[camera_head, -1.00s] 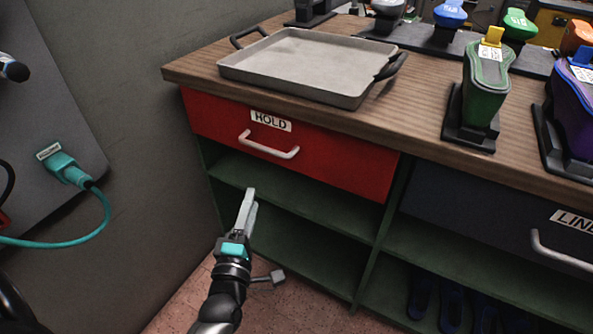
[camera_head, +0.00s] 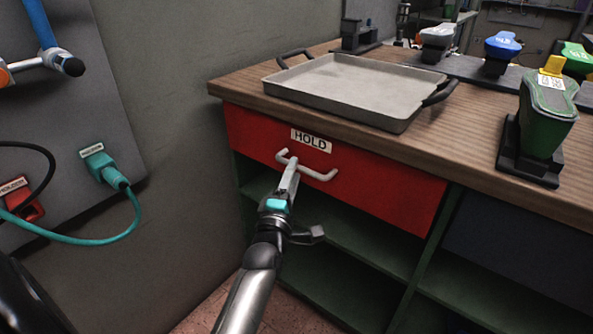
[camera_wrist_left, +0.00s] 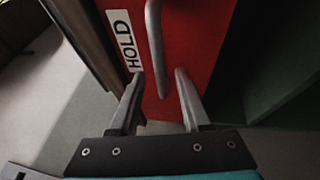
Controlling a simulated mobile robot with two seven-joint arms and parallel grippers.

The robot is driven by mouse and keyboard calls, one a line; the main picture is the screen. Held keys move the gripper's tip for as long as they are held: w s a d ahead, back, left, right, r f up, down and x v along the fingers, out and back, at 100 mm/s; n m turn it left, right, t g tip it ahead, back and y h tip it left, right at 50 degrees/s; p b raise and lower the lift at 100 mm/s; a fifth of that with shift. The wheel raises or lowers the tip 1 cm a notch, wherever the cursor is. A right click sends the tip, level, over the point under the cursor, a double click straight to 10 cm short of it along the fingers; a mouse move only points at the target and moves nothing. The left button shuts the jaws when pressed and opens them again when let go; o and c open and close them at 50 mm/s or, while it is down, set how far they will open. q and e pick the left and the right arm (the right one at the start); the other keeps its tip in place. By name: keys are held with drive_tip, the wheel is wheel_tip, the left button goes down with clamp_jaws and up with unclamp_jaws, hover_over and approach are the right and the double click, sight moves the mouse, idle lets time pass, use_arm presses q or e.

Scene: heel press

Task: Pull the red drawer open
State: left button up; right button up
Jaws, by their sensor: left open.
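The red drawer (camera_head: 390,196) is shut under the wooden worktop, with a HOLD label on its front. Its pale bar handle (camera_head: 318,174) runs across the front below the label. My left gripper (camera_head: 289,168) is at the handle's left part, its fingers pointing at the drawer front. In the left wrist view the two fingers (camera_wrist_left: 158,84) are apart, and the lower end of the handle (camera_wrist_left: 154,40) lies between or just beyond their tips. I cannot tell whether they touch it. My right gripper is not in view.
A grey tray (camera_head: 350,88) with black handles stands on the worktop (camera_head: 470,150) above the drawer. A green shoe-shaped piece (camera_head: 546,115) stands to the right. Green open shelves (camera_head: 350,236) lie below. A wall panel with a teal plug (camera_head: 103,166) is at the left.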

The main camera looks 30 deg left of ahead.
use_arm(q)
drive_tip(key=shift+b+x, duration=0.4)
drive_tip(key=shift+x, duration=1.15)
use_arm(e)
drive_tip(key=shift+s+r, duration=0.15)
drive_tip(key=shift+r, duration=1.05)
use_arm(q)
clamp_jaws()
